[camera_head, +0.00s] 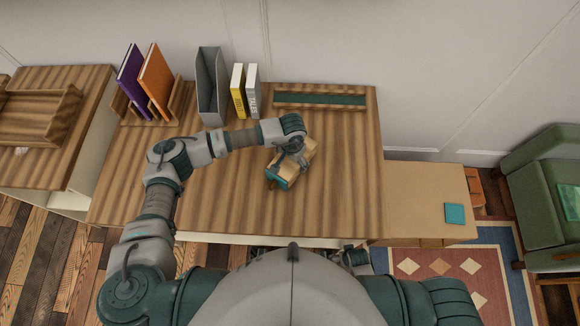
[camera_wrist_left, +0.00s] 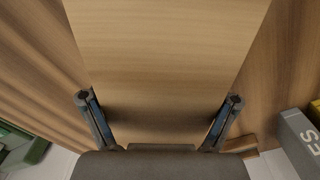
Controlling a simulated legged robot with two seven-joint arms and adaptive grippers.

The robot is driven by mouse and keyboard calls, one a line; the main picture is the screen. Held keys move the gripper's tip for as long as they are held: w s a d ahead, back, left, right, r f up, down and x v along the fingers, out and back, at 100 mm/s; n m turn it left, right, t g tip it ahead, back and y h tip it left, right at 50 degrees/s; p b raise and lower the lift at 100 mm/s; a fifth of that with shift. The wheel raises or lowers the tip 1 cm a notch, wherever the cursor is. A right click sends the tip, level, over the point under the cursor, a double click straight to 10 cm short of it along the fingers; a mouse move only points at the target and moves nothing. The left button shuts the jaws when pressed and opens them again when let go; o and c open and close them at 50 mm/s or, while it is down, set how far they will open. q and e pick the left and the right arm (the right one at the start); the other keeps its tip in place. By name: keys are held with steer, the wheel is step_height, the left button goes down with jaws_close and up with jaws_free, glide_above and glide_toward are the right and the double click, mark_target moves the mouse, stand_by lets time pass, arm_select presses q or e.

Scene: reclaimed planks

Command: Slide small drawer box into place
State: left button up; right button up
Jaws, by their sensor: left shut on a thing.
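The small drawer box (camera_head: 283,178), light wood with a teal end, is tilted at an angle over the right half of the wooden desk (camera_head: 225,195). My left gripper (camera_head: 293,158) is shut on it. In the left wrist view the light wood of the box (camera_wrist_left: 165,60) fills the space between the two fingers of the left gripper (camera_wrist_left: 160,112). I cannot tell whether its underside touches the desk.
A long green-lined wooden tray (camera_head: 320,98) lies at the desk's back right. Left of it stand books (camera_head: 245,90), a grey file holder (camera_head: 212,90) and a book rack (camera_head: 150,95). A lower cabinet (camera_head: 420,190) with a teal square (camera_head: 455,213) adjoins at right. The desk's front is clear.

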arm_select(q)
steer(key=shift+w+d, duration=0.4)
steer(key=shift+w, duration=1.6)
steer(key=shift+w+d, duration=0.4)
steer(key=shift+w, duration=1.65)
steer(key=shift+w+d, duration=0.4)
steer(key=shift+w, duration=1.6)
steer(key=o, duration=1.2)
step_height(320, 180, up, 7)
steer(key=shift+p, duration=0.8)
step_height(320, 180, up, 12)
steer(key=shift+w+d+f, duration=0.1)
